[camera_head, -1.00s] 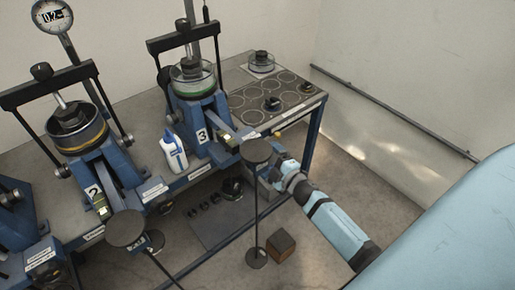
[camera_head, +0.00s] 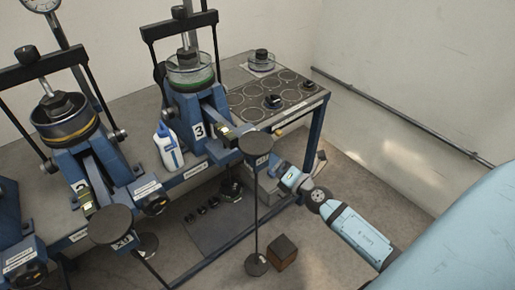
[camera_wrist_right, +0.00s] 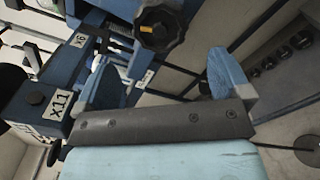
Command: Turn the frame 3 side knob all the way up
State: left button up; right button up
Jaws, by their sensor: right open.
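Frame 3 (camera_head: 190,100) is a blue press stand with a "3" label and a green-ringed cup, at the upper middle of the head view. A black lobed knob (camera_wrist_right: 160,26) with a yellow mark shows at the top of the right wrist view; it appears to be the side knob. In the head view I cannot make this knob out near the round black disc. My right gripper (camera_wrist_right: 168,82) is open and empty, its two blue fingers pointing toward the knob, which lies beyond their tips. The gripper (camera_head: 276,166) also shows just right of the disc. My left gripper is not in view.
The round black disc (camera_head: 256,143) on a thin post stands in front of frame 3, close to my right gripper. Frame 2 (camera_head: 80,150) and a white bottle (camera_head: 168,147) are to the left. A brown block (camera_head: 284,250) is on the floor. The right floor is clear.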

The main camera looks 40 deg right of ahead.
jog(key=w, duration=0.5)
jog(key=w+p, duration=0.1)
jog(key=w, duration=0.2)
jog(key=shift+w+a, duration=0.35)
jog(key=shift+w, duration=0.2)
jog(key=shift+c, duration=0.8)
jog(key=c, duration=0.8)
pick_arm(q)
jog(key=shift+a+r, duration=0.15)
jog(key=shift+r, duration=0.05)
pick_arm(e)
jog(key=shift+f, duration=0.1)
jog(key=shift+c, duration=0.2)
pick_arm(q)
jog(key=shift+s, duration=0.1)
